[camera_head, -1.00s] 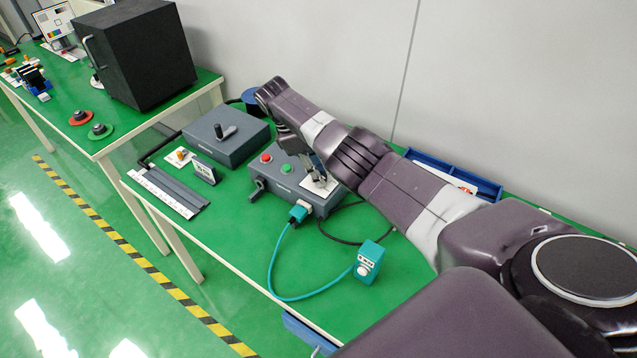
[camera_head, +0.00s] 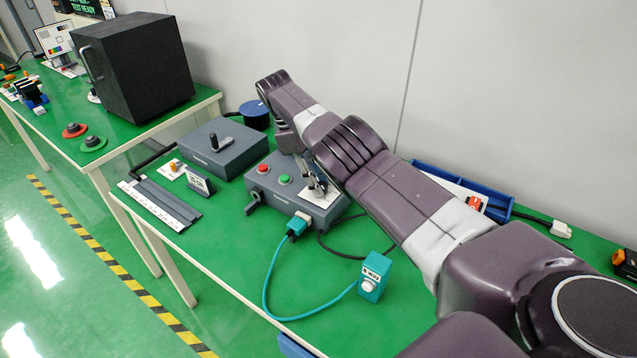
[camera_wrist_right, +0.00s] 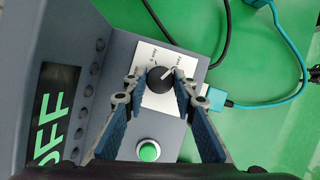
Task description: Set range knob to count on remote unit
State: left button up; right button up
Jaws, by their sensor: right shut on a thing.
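The grey control box (camera_head: 262,190) stands on the green bench, with a red button (camera_head: 262,168) and a green button (camera_head: 284,180) on top. The black range knob (camera_wrist_right: 160,80) sits on a white label plate (camera_wrist_right: 152,57) on this box; its white pointer line slants to the upper right in the right wrist view. The plate's lettering is too small to read surely. My right gripper (camera_wrist_right: 160,84) has its fingertips on both sides of the knob and is shut on it. In the head view my right gripper (camera_head: 312,180) is partly hidden by my arm. My left gripper is not in view.
A teal box (camera_head: 375,276) with a cable stands in front of the control box. A grey crank box (camera_head: 225,148) is to its left, a blue tray (camera_head: 450,178) behind my arm. Green letters show on a dark display (camera_wrist_right: 50,130). Bench is clear at front right.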

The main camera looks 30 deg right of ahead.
jog(key=o, duration=1.2)
jog(key=shift+c, duration=0.2)
notch_tip(320, 180, up, 10)
dwell(0.6)
